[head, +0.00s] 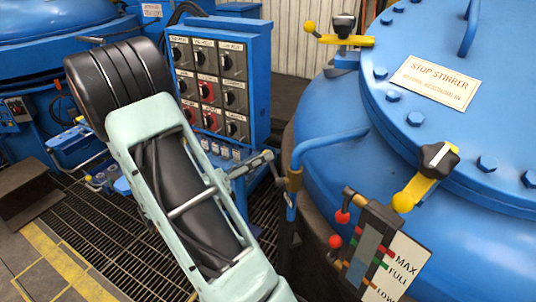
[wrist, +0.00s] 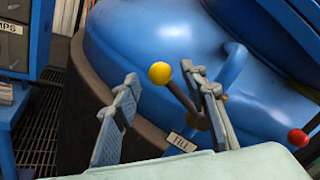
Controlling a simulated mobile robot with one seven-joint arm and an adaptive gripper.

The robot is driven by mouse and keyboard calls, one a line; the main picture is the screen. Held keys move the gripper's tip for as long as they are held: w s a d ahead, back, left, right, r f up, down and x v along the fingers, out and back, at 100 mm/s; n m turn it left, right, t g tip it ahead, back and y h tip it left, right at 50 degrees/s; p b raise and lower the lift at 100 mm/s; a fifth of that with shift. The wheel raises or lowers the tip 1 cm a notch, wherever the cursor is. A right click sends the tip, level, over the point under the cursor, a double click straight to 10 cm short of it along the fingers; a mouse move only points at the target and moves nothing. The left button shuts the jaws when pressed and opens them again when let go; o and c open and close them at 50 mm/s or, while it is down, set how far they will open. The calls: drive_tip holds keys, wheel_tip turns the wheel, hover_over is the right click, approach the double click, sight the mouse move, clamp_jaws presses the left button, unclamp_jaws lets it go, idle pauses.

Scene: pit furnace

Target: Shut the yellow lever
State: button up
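The yellow lever shows in the wrist view as a yellow ball knob (wrist: 159,72) on a dark rod, slanting down to the right toward a pivot above a small tag that seems to read FILL. My gripper (wrist: 163,78) is open, its two grey fingers well apart. The knob appears between the fingertips in the picture, nearer the right one. That finger covers part of the rod. I cannot tell whether they touch. In the head view, my gripper (head: 271,166) is beside a blue pipe on the furnace's left side. I cannot make out the lever knob there.
The blue furnace (head: 350,165) fills the right side, with yellow-ended lid clamps (head: 402,202). A level gauge (head: 370,245) and red-ball valve handles (head: 342,216) stand right of my gripper. A blue control panel (head: 210,80) stands behind my arm. Floor grating (head: 95,225) lies left.

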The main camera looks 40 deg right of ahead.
drive_tip(key=shift+s+d, duration=0.15)
drive_tip(key=shift+d, duration=1.7)
clamp_jaws()
